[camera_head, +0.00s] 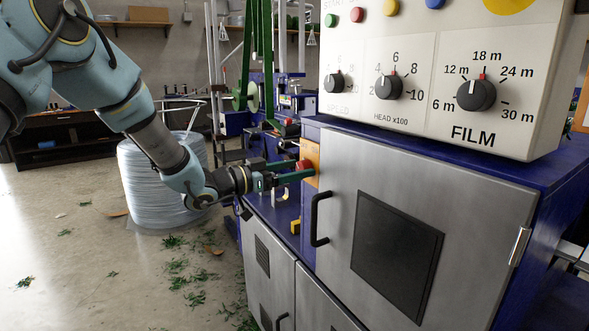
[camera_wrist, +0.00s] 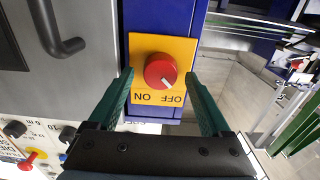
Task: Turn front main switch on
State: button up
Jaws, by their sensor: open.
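The front main switch is a red round knob (camera_wrist: 160,70) on a yellow plate (camera_wrist: 143,45) marked ON and OFF, upside down in the wrist view. Its white mark points down and right, toward OFF. In the head view the knob (camera_head: 304,164) and plate (camera_head: 312,152) sit on the blue machine side, left of the grey door. My gripper (camera_wrist: 158,79) is open, its green fingers on either side of the knob. It also shows in the head view (camera_head: 297,170). I cannot tell whether the fingers touch the knob.
A black door handle (camera_head: 318,218) stands out close to the right of my gripper. A control box (camera_head: 440,70) with several dials and buttons is above the grey door (camera_head: 470,215). A wire coil (camera_head: 150,180) stands on the floor behind my arm. Green scraps litter the open floor.

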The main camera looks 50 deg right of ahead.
jog(key=shift+c, duration=0.2)
grip_shut()
dwell(0.3)
jog(key=shift+f+m+b, duration=0.15)
jog(key=shift+m+b, duration=0.15)
jog(key=shift+b, duration=0.3)
jog(key=m+b, duration=0.8)
jog(key=b, duration=0.4)
jog(key=m+b, duration=0.9)
jog(key=b, duration=0.2)
jog(key=shift+s+a+f+b, duration=0.1)
jog(key=shift+s+f+b, duration=0.1)
jog(key=shift+b, duration=0.15)
jog(key=shift+r+m, duration=0.1)
jog(key=shift+m, duration=0.2)
jog(key=shift+o, duration=0.2)
grip_release()
